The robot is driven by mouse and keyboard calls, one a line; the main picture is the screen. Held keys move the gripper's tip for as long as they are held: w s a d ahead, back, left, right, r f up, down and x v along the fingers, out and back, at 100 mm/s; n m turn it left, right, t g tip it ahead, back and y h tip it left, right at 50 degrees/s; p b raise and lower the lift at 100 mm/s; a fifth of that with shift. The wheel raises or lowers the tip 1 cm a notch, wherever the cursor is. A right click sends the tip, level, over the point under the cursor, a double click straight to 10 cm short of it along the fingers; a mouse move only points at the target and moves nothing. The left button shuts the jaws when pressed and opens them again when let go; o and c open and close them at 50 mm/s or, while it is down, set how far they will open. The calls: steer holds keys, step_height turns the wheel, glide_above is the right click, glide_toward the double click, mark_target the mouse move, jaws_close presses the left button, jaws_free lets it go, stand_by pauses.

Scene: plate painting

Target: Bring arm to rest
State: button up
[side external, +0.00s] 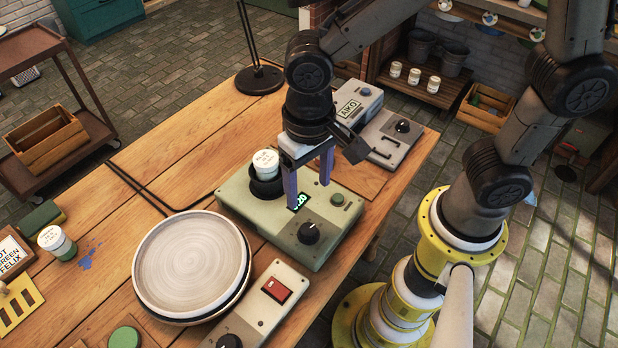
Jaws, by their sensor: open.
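My gripper (307,180) points down over the green machine (282,225), with its two purple-blue fingers apart and nothing between them. One finger overlaps the machine's lit green display in this view. I cannot tell whether the fingertips touch the machine. A white-lidded jar (265,161) stands upright in the dark round holder at the machine's back left, to the left of my gripper and apart from it.
A pale round plate (192,262) lies on a wheel left of the machine. A control box with a red switch (274,288) is in front. Another jar (57,242) stands at left. A lamp base (259,79) and a grey box (389,138) are behind.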

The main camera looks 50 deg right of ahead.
steer(key=shift+r, duration=0.35)
steer(key=d+r+m+t, duration=0.3)
steer(key=d+r, duration=0.6)
steer(key=d, duration=0.2)
steer(key=s+d+r+n+t, duration=0.1)
steer(key=s+d+n+t, duration=0.1)
steer(key=s+d+n, duration=0.3)
steer(key=s+d, duration=0.1)
steer(key=s, duration=0.2)
steer(key=shift+d+t, duration=0.15)
steer(key=shift+t, duration=0.15)
steer(key=shift+r, duration=0.1)
stand_by(0.8)
